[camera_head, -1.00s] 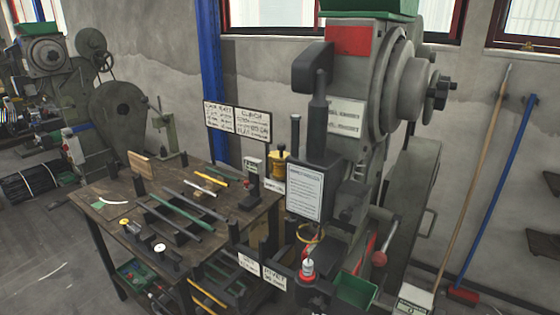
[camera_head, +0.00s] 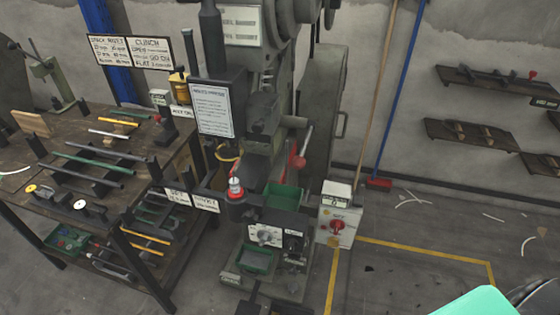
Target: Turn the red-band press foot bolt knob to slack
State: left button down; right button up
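The press (camera_head: 265,150) stands in the middle of the head view, cut off at the top; its red panel is out of view. Low on its front is a dark panel (camera_head: 283,223) with a pale dial plate (camera_head: 265,235) and a small dark fitting (camera_head: 293,243) beside it. I cannot tell which part is the foot bolt knob or how it is set. A grey box (camera_head: 337,216) with a red knob (camera_head: 337,227) stands right of the panel. Neither gripper is in view. A teal and black shape at the bottom right corner may be part of my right arm.
A workbench (camera_head: 60,134) with rods and tools stands left of the press. A green bin (camera_head: 284,197) and a red-knobbed lever (camera_head: 298,160) are on the press. A blue broom (camera_head: 392,100) leans on the wall.

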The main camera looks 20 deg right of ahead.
aim_at(293, 288)
jog(key=z, duration=0.85)
